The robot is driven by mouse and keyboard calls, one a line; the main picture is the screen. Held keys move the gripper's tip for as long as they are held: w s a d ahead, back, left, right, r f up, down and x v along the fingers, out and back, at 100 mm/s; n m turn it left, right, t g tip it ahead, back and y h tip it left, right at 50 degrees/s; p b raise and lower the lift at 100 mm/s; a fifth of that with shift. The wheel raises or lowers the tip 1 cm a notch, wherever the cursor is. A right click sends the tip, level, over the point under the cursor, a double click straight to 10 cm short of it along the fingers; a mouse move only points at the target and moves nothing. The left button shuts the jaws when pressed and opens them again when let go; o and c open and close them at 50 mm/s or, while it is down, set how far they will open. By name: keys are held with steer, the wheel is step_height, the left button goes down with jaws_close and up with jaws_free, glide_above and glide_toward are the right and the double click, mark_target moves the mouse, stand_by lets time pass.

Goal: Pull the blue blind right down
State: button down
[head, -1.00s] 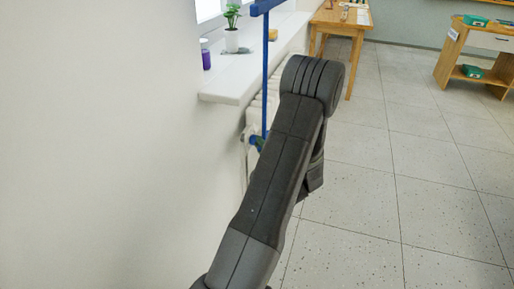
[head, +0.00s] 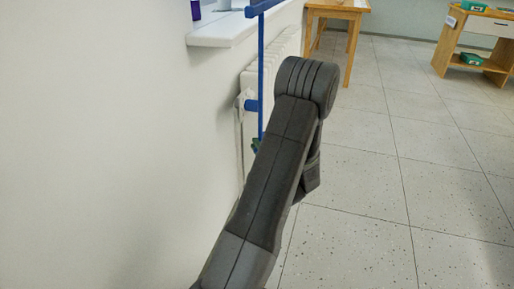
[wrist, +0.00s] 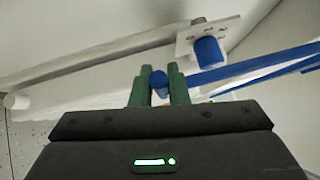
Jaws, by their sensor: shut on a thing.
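The blue blind's lower bar (head: 264,6) shows at the top edge of the head view, beside the window sill. A thin blue vertical rod (head: 261,70) hangs below it. My gripper (head: 256,146) is mostly hidden behind my arm in the head view; only a bit of green shows at the rod's lower end. In the wrist view, its green fingers (wrist: 159,84) are shut on the round blue end of the pull rod (wrist: 158,78). The blind's cloth cannot be told apart.
The white sill (head: 222,35) is above, with a purple jar (head: 196,10). Open tiled floor (head: 400,190) lies right.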

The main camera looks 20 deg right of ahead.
steer(key=shift+a+f, duration=0.1)
steer(key=shift+f, duration=0.45)
steer(key=shift+s+f, duration=0.1)
steer(key=c, duration=1.4)
jaws_free()
steer(key=shift+s, duration=0.25)
steer(key=p+v, duration=0.2)
steer(key=v, duration=1.1)
